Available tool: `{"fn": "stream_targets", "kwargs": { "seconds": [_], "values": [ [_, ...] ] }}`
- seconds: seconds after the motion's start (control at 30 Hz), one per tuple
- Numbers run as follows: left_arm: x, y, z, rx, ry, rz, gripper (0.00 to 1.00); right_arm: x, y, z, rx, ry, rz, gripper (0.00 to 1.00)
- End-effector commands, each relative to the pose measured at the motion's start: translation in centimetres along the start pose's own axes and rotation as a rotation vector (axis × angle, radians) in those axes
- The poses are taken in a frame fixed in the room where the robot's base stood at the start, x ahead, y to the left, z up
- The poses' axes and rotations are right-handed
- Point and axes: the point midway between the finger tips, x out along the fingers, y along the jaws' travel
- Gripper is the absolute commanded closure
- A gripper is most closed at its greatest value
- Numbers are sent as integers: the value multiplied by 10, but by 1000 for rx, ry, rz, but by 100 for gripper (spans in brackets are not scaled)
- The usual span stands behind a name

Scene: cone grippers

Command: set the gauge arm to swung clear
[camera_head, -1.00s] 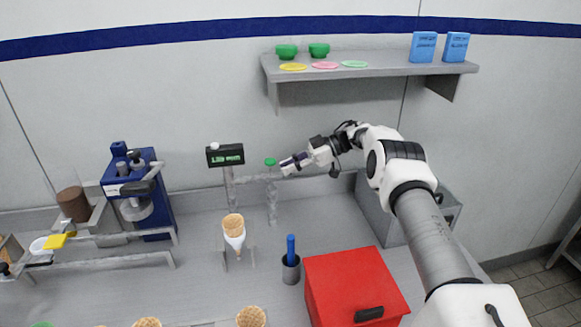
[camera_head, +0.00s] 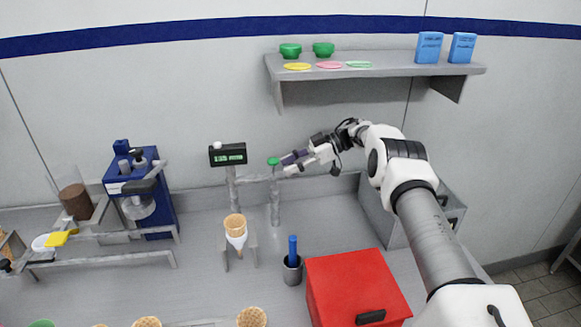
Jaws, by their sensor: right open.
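The gauge arm (camera_head: 254,178) is a grey bar running sideways from the post under the small black display (camera_head: 228,154) to a second post with a green knob (camera_head: 273,161) on top. A waffle cone in a white sleeve (camera_head: 236,230) stands upright in a stand in front of the arm, a little below it in the picture. My right gripper (camera_head: 284,165) is open, its fingers at the right side of the green knob. I cannot tell whether they touch the knob. My left gripper is not in view.
A red box (camera_head: 345,280) and a grey cup with a blue handle (camera_head: 292,268) stand in front. A blue machine (camera_head: 143,190) is at left. A shelf (camera_head: 380,70) with green bowls hangs above. A grey box (camera_head: 385,222) sits behind my right arm.

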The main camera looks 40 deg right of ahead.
Motion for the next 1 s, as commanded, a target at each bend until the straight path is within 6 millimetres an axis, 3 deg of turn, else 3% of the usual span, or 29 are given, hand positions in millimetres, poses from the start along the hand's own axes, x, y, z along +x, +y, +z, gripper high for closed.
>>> {"fn": "stream_targets", "kwargs": {
  "seconds": [0.3,0.4,1.0],
  "values": [
    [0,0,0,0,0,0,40,-24,2,-66,-2,0,-1,57],
    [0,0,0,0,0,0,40,-29,2,-79,0,-2,-3,57],
    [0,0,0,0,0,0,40,-31,2,-86,2,-2,-4,57]
  ]
}}
